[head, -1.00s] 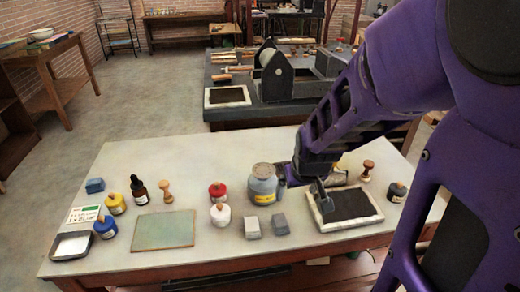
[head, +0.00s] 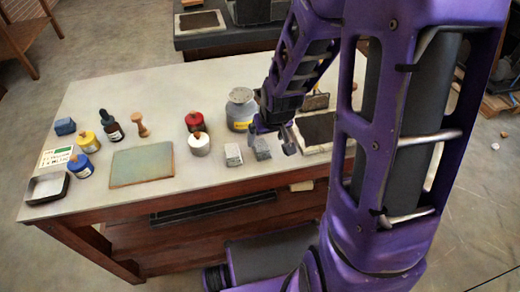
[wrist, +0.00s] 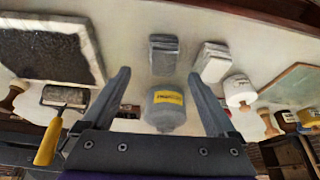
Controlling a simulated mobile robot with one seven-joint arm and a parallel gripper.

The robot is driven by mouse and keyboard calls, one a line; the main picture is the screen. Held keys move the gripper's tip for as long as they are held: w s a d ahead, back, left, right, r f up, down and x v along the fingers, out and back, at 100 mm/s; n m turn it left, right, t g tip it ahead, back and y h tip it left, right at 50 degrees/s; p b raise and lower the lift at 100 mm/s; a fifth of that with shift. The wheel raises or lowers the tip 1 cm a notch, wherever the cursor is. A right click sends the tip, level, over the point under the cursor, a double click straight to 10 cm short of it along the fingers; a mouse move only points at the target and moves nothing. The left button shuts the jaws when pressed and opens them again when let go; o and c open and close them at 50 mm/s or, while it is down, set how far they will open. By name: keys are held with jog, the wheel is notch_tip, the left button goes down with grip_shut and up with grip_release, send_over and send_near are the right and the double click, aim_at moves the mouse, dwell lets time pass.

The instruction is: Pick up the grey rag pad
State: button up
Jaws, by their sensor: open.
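The grey rag pad (head: 262,148) is a small dark grey block near the front edge of the table, right of a paler block. In the wrist view the grey rag pad (wrist: 163,55) lies ahead, between the lines of the two fingers. My gripper (head: 271,140) is open, with its fingertips close to the pad and partly overlapping it in the head view. In the wrist view my gripper (wrist: 160,76) has nothing between its fingers. I cannot tell the exact height of the fingertips above the pad.
The pale block (head: 233,154) stands close on the pad's left. A grey jar with a yellow label (head: 240,108) is behind it. A white-rimmed dark slab (head: 316,130) lies to the right. A brayer with yellow handle (wrist: 58,120) is beside the slab.

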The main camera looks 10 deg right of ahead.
aim_at(262, 145)
jog(key=shift+b+x, duration=2.45)
jog(key=shift+x, duration=0.95)
jog(key=shift+w+a+r, duration=0.1)
jog(key=shift+w+a, duration=0.05)
jog(key=shift+a, duration=0.05)
jog(key=c, duration=1.4)
